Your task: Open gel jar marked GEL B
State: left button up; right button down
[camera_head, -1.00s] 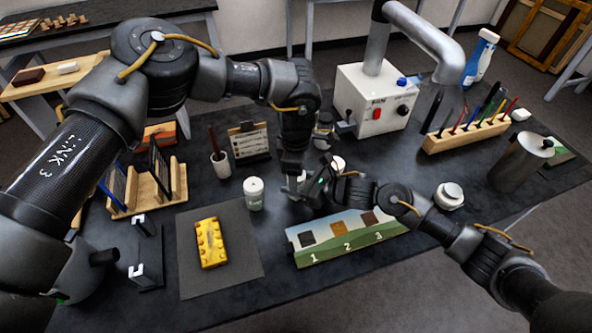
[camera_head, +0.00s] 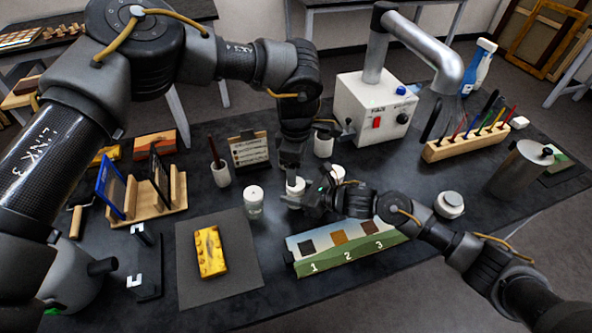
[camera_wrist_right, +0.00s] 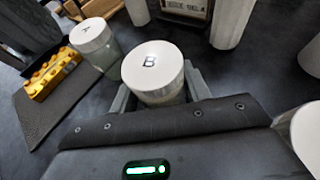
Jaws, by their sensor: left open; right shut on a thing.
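The GEL B jar (camera_wrist_right: 152,70) has a white lid with a black B and stands upright in the right wrist view. My right gripper (camera_head: 298,197) is shut on its body from the side, a finger on each side. In the head view the jar's white lid (camera_head: 295,184) shows between my two grippers. My left gripper (camera_head: 291,170) is open and points down just above the lid. Whether its fingertips touch the lid is hard to tell. A similar jar marked A (camera_wrist_right: 90,36) stands to the left; it also shows in the head view (camera_head: 253,198).
A yellow block (camera_head: 210,251) lies on a grey mat (camera_head: 245,262) at the front. A numbered board (camera_head: 345,253) lies right of it. A white machine (camera_head: 367,108) with a metal pipe stands behind. Another white-topped container (camera_head: 337,172) is close to the right gripper.

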aim_at(296, 194)
pick_arm(q)
jog(key=shift+w+r+m, duration=0.1)
jog(key=shift+r+m, duration=0.5)
jog(key=shift+r, duration=0.15)
jog(key=shift+r+m, duration=0.5)
jog(key=shift+f, duration=4.05)
jog(key=c, duration=1.1)
jog(key=shift+o, duration=0.2)
jog(key=n, duration=1.3)
jog(key=shift+r, duration=0.1)
